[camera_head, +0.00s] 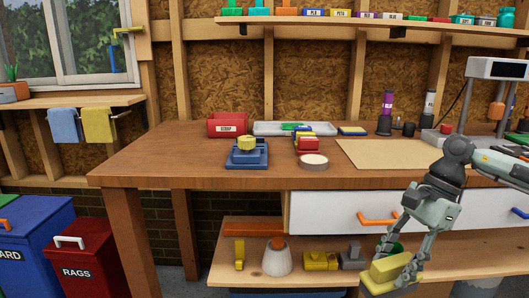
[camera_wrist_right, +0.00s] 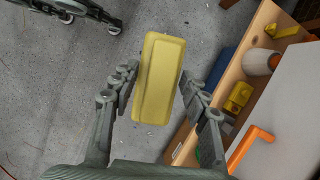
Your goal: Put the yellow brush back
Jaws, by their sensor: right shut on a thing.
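The yellow brush (camera_head: 388,271), a yellow block with a grey underside, is in my right gripper (camera_head: 396,262). The gripper points down in front of the lower shelf at the right and is shut on the brush. In the right wrist view the brush (camera_wrist_right: 158,78) lies lengthwise between the two fingers (camera_wrist_right: 160,92), with clear grey floor below it.
The workbench (camera_head: 150,165) holds a red scrap bin (camera_head: 227,125), a grey tray (camera_head: 262,130) and a blue-and-yellow item (camera_head: 247,154). The lower shelf (camera_head: 225,273) carries a white cone-shaped item (camera_head: 277,260) and yellow items (camera_head: 320,262). White drawers (camera_head: 335,214) with orange handles lie above it.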

